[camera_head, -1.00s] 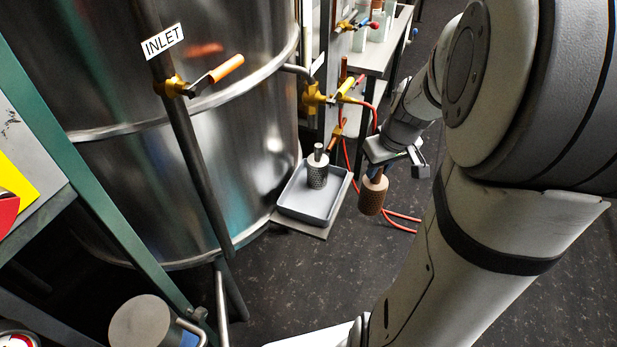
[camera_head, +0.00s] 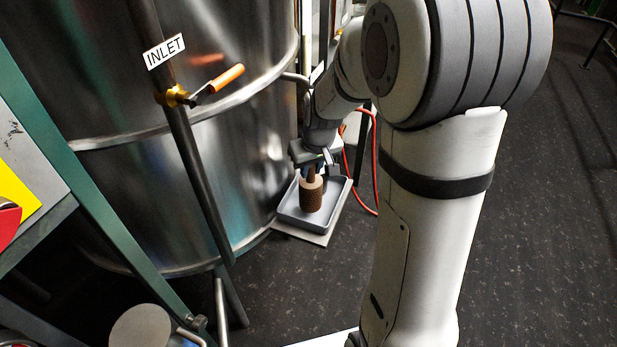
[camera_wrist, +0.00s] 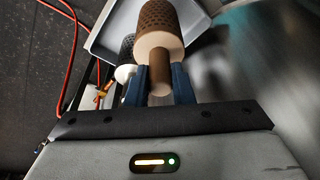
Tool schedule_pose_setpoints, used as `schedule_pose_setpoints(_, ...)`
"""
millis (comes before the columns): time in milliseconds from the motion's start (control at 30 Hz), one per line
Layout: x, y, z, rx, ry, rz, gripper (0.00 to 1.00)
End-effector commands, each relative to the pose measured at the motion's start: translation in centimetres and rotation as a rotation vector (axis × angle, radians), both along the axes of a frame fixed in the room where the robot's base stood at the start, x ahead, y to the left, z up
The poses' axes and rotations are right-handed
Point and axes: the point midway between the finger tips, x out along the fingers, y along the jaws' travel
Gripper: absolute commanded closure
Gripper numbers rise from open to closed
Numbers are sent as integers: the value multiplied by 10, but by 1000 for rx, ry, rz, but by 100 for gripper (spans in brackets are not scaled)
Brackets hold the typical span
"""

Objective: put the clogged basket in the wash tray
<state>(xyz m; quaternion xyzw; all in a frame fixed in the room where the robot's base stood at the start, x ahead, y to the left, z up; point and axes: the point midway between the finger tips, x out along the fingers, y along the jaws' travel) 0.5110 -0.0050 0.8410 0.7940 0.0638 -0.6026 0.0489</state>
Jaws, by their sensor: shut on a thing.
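The brown, perforated clogged basket (camera_head: 311,196) hangs by its stem from my gripper (camera_head: 313,172). In the wrist view the basket (camera_wrist: 160,22) points away from me, and the blue fingers (camera_wrist: 160,86) are shut on its stem. The grey wash tray (camera_head: 293,218) lies beneath it at the foot of the steel tank. The basket appears over the tray; I cannot tell whether its bottom touches the floor of the tray. The tray also shows in the wrist view (camera_wrist: 105,38).
A second basket, dark with a pale top (camera_wrist: 126,72), shows beside the held one in the wrist view; it is hidden in the head view. The steel tank (camera_head: 240,150) stands close left of the tray. A red hose (camera_head: 374,160) runs to the right. The floor at right is clear.

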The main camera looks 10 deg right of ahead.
Motion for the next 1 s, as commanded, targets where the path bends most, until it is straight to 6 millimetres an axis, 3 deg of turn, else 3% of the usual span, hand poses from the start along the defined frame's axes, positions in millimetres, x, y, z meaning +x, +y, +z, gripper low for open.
schedule_pose_setpoints(200, -1, 0, -33, 0, 5, 1, 100)
schedule_pose_setpoints(633, 4, 7, -41, 0, 1, 2, 100)
schedule_pose_setpoints(667, 4, 7, -41, 0, 2, 2, 78)
schedule_pose_setpoints(900, 4, 7, -39, 0, 2, 3, 58)
schedule_pose_setpoints(1000, 4, 8, -39, 0, 2, 3, 57)
